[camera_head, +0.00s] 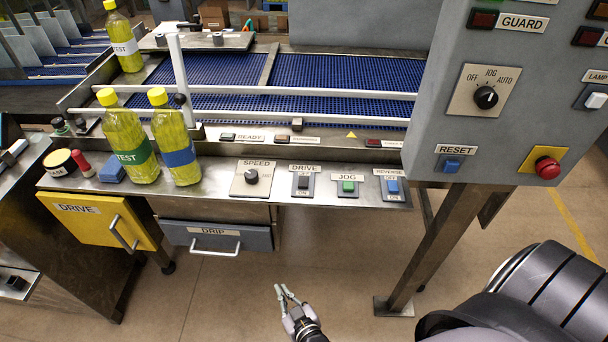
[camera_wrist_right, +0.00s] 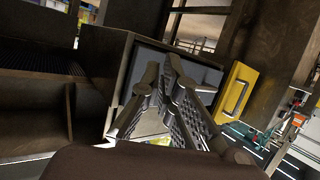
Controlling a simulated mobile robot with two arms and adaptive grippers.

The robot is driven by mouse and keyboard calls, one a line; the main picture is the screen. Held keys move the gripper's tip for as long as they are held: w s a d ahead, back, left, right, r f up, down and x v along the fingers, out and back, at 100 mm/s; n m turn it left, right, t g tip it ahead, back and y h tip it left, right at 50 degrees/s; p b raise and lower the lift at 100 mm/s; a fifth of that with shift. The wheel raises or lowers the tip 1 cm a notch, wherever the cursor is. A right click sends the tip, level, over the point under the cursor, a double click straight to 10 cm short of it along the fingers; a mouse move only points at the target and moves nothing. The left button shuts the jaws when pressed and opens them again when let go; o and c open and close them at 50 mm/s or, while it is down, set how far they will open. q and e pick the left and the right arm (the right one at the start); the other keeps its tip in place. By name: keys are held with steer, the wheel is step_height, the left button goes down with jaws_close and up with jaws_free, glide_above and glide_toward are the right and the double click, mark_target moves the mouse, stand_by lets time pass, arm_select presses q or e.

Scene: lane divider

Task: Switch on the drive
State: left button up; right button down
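The DRIVE switch (camera_head: 302,183) is a dark rocker on the front metal ledge, between the SPEED knob (camera_head: 251,176) and the green JOG switch (camera_head: 348,187). ON is marked at its lower edge; its rocker position is too small to tell. My right gripper (camera_head: 284,290) is below and in front of the ledge, over the floor, apart from the switch. My left gripper is not in view.
A yellow door (camera_head: 90,219) also labelled DRIVE and a grey DRIP drawer (camera_head: 218,238) hang under the ledge. Yellow bottles (camera_head: 176,140) stand at the ledge's left. The blue REVERSE switch (camera_head: 392,187) is right of JOG. A grey control box (camera_head: 540,110) on a post stands at right.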

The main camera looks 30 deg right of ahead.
mark_target(304, 195)
arm_select(q)
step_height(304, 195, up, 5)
steer(key=p, duration=0.4)
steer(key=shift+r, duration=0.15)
arm_select(e)
steer(key=w+d+r+m+t+h, duration=0.1)
steer(key=d+r+m+h, duration=0.1)
steer(key=r, duration=0.7)
steer(key=w+d+r+m+t+h, duration=0.1)
steer(key=w+d+r+m+h, duration=0.1)
steer(key=r+h, duration=0.3)
steer(key=w+d+r+m+h, duration=0.1)
steer(key=d+r+m+h, duration=0.2)
steer(key=r, duration=1)
steer(key=shift+w+d+t+h, duration=0.4)
steer(key=shift+d+h, duration=0.1)
steer(key=shift+d, duration=0.3)
steer(key=shift+r, duration=0.1)
